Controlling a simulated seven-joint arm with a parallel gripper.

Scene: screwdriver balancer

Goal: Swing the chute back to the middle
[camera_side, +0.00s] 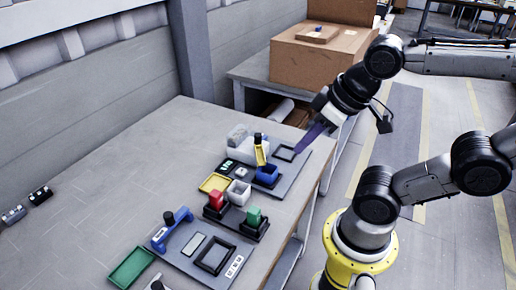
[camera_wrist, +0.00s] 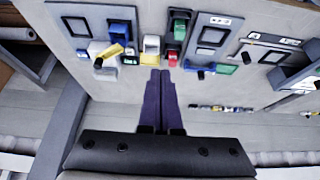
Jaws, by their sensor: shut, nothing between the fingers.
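A yellow piece with a dark top (camera_side: 260,152), which looks like the chute, stands over the blue bin (camera_side: 267,175) on the far dark panel. It also shows in the wrist view (camera_wrist: 115,51), at an angle beside the blue bin. The white bin (camera_side: 239,193) and yellow tray (camera_side: 215,182) are nearer the camera. My gripper (camera_side: 299,151) has purple fingers, shut and empty. It is above the panel's right side, apart from the yellow piece. In the wrist view the fingers (camera_wrist: 160,72) point toward the panel, right of the yellow piece. The chute's lower end is hard to make out.
A grey housing (camera_side: 247,147) stands behind the yellow piece, and a dark square frame (camera_side: 285,153) lies right of it. Red (camera_side: 216,201) and green (camera_side: 254,216) blocks sit on a dark stand nearer. A blue-handled fixture (camera_side: 172,230) and green tray (camera_side: 131,267) lie front left. The table's left is mostly clear.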

